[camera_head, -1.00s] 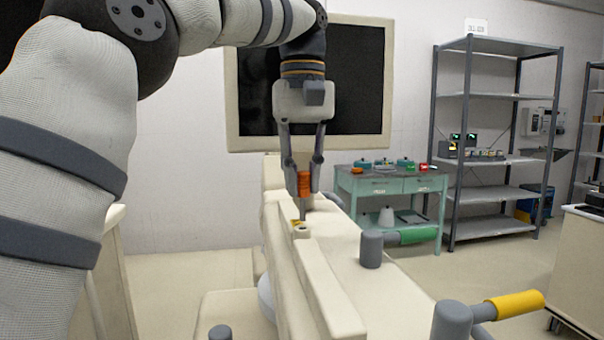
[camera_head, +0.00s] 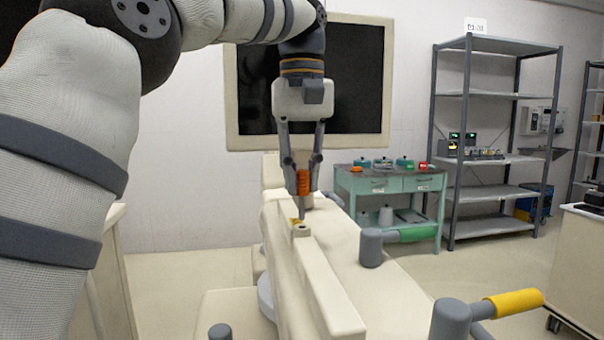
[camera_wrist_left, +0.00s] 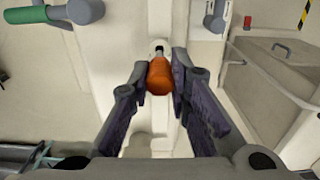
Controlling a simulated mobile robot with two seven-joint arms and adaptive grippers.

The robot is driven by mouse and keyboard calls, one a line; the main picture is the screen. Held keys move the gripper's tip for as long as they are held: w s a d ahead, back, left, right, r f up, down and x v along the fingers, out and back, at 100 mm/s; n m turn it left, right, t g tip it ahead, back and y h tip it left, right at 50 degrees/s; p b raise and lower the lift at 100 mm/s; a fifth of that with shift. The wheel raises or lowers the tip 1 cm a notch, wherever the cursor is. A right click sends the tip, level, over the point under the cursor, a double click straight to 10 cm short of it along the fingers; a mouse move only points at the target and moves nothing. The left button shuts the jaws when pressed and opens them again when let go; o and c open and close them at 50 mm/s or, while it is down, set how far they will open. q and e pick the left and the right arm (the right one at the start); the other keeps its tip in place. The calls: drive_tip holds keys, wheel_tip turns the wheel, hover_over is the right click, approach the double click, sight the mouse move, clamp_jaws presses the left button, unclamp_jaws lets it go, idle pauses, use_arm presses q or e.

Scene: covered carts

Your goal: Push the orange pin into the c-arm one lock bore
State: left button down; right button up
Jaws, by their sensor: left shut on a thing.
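My left gripper (camera_head: 303,185) is shut on the orange pin (camera_head: 304,181), which hangs upright between its fingers. In the left wrist view the pin (camera_wrist_left: 159,76) shows its orange grip between both fingertips (camera_wrist_left: 160,84), with its grey tip pointing at a pale round boss with a dark opening (camera_wrist_left: 159,47). In the head view the c-arm's cream beam (camera_head: 322,270) runs below the gripper. A small boss (camera_head: 300,229) with a dark hole and a yellow mark sits on it, just in front of the pin. I cannot tell whether the pin tip touches the bore. My right gripper is not in view.
Grey posts stand on the cream body, one with a green handle (camera_head: 410,234) and one with a yellow handle (camera_head: 515,304). A teal workbench (camera_head: 390,184) and a grey shelf rack (camera_head: 500,96) stand behind. A dark screen (camera_head: 358,80) hangs behind the gripper.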

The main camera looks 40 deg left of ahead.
sight(302, 194)
use_arm(q)
drive_tip(key=shift+f, duration=2.55)
drive_tip(key=c, duration=1.4)
unclamp_jaws()
drive_tip(key=shift+r, duration=0.1)
wheel_tip(302, 194, up, 7)
drive_tip(key=shift+r, duration=0.15)
